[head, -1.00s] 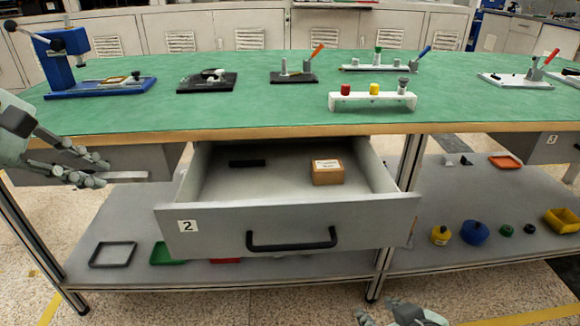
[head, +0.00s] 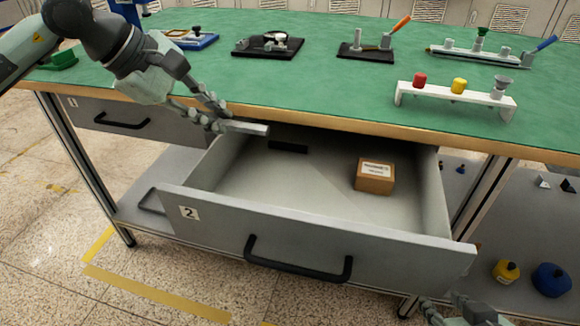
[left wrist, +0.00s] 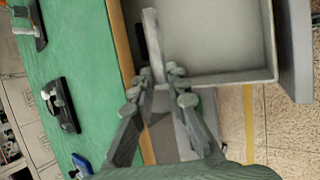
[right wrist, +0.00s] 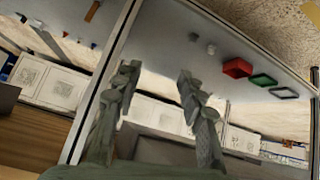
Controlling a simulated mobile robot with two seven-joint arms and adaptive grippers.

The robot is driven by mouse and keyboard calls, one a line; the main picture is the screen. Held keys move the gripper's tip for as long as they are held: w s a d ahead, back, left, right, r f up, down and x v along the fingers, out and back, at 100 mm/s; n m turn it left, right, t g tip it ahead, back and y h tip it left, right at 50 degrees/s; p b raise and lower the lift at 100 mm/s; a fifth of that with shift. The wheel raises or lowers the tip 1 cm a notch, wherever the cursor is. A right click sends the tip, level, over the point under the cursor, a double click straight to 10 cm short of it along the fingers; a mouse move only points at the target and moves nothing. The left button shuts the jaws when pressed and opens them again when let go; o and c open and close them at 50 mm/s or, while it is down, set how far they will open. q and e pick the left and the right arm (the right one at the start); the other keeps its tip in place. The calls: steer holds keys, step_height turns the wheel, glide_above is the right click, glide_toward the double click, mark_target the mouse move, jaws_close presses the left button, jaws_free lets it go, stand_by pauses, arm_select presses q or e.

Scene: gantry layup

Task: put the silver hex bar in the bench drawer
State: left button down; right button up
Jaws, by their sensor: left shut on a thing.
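The silver hex bar (head: 248,128) is held in my left gripper (head: 222,122), which is shut on its end. The bar points right, over the back left corner of the open bench drawer (head: 390,258), marked 2. In the left wrist view the bar (left wrist: 153,45) sticks out beyond the shut fingertips (left wrist: 160,80), beside the drawer's inside. The drawer holds a small cardboard box (head: 375,177) and a black block (head: 288,147), with bare floor between them. My right gripper (head: 460,312) is low at the bottom edge; in the right wrist view its fingers (right wrist: 159,76) are apart and empty.
The green bench top (head: 330,90) overhangs the drawer's back. A white rack with coloured knobs (head: 455,92) and several black-based fixtures stand on it. A closed drawer (head: 125,118) is at the left. A yellow container (head: 506,272) and a blue one (head: 551,279) sit on the lower shelf.

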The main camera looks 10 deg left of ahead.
arm_select(q)
steer(key=d+f, duration=0.2)
steer(key=d, duration=0.1)
steer(key=s+d+f, duration=0.1)
steer(key=d, duration=0.1)
steer(key=d+f, duration=0.2)
steer(key=d, duration=0.1)
steer(key=shift+s+d+f, duration=0.2)
steer(key=shift+d+f, duration=0.1)
step_height(320, 180, down, 3)
steer(key=shift+f, duration=0.3)
arm_select(e)
steer(key=shift+s+d+f+g+h, duration=0.15)
steer(key=shift+s+d+f+g, duration=0.1)
steer(key=shift+d, duration=0.15)
steer(key=shift+s+d+f+g+h, duration=0.15)
steer(key=shift+s+d+f+g, duration=0.1)
steer(key=shift+d, duration=0.15)
